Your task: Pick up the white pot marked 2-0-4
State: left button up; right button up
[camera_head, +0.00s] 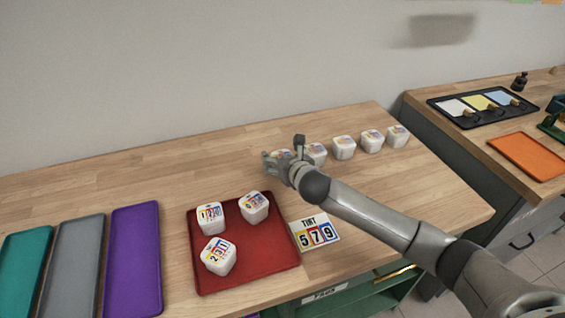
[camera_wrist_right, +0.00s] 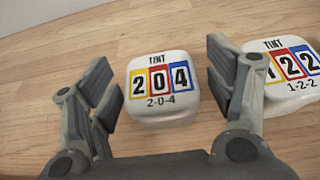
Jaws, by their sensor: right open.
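In the head view the right gripper (camera_head: 284,152) is at the left end of the back row, open, and largely hides the pot there. My left gripper is not in view.
A pot marked 1-2-2 (camera_wrist_right: 290,72) stands close beside my right finger. More white pots (camera_head: 344,147) continue the row to the right. A red tray (camera_head: 245,278) holds three pots, beside a 5-7-9 card (camera_head: 315,232). Purple (camera_head: 133,262), grey and teal trays lie left.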

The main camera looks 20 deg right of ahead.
jog(key=shift+w, duration=0.1)
jog(key=c, duration=1.1)
jog(key=shift+r, duration=0.1)
jog(key=shift+c, duration=0.2)
